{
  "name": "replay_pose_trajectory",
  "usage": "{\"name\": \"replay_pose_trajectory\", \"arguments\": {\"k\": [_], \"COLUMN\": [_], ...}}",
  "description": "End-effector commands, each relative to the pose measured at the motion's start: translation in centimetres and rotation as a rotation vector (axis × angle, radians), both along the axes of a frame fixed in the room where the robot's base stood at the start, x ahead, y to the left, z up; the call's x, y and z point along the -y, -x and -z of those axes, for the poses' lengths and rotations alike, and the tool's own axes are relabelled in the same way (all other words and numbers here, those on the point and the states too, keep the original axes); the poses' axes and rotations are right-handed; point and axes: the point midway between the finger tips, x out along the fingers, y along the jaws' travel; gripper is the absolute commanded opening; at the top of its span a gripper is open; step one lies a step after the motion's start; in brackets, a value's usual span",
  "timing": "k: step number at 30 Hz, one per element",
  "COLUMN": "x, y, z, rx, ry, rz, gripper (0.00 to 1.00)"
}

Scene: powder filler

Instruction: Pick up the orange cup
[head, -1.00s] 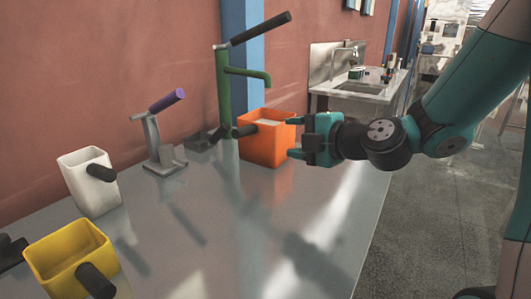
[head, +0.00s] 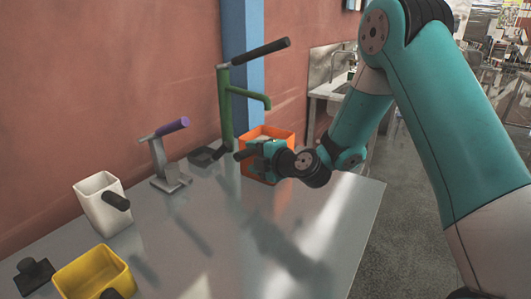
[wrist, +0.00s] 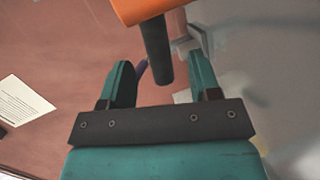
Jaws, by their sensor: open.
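The orange cup (head: 256,171) stands on the grey table below the spout of the green lever stand, partly hidden behind my gripper. My gripper (head: 250,151) is open in front of it. In the wrist view the cup's orange body (wrist: 140,9) shows at the top edge, and its dark handle (wrist: 157,50) reaches down between the two spread teal fingers (wrist: 158,66). The handle is between the fingers with a gap on each side. Most of the cup body is outside the wrist view.
The green lever stand (head: 226,108) with a black lever rises close behind the cup. A smaller stand with a purple grip (head: 160,157), a white cup (head: 97,205) and a yellow cup (head: 88,278) stand to the left. The table (head: 225,255) is clear in front.

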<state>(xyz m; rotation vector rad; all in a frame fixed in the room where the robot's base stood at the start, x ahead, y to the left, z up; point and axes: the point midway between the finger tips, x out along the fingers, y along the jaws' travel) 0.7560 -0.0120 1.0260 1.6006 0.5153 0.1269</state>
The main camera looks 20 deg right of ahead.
Motion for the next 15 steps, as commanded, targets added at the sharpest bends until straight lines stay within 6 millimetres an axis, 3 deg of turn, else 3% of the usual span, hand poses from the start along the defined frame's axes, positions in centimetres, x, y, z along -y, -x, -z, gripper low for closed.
{"name": "replay_pose_trajectory", "arguments": {"k": [7, 15], "x": [-1.4, -1.6], "y": [-3.1, -3.6], "z": [0.2, 0.8], "rx": [-0.001, 0.000], "ry": [0.000, 0.000], "rz": [-0.002, 0.000], "gripper": [0.57, 0.57]}}
